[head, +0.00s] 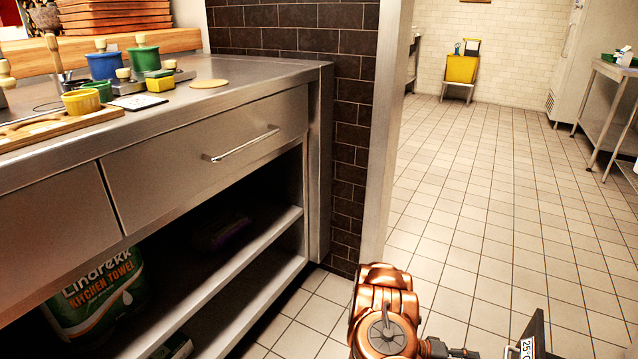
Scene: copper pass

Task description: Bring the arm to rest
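Part of my copper-coloured arm shows at the bottom of the head view, low over the tiled floor and to the right of the counter. A dark fitting sits beside it at the lower edge. A black plate (536,335) with a white label stands at the bottom edge, right of the arm. It is cut off by the frame, and I cannot tell what it belongs to.
A steel counter (235,92) with a drawer (215,150) and open shelves fills the left. Small coloured pots and a wooden board (60,125) stand on it. A post (385,130) ends the brick wall. A steel table (612,72) stands right.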

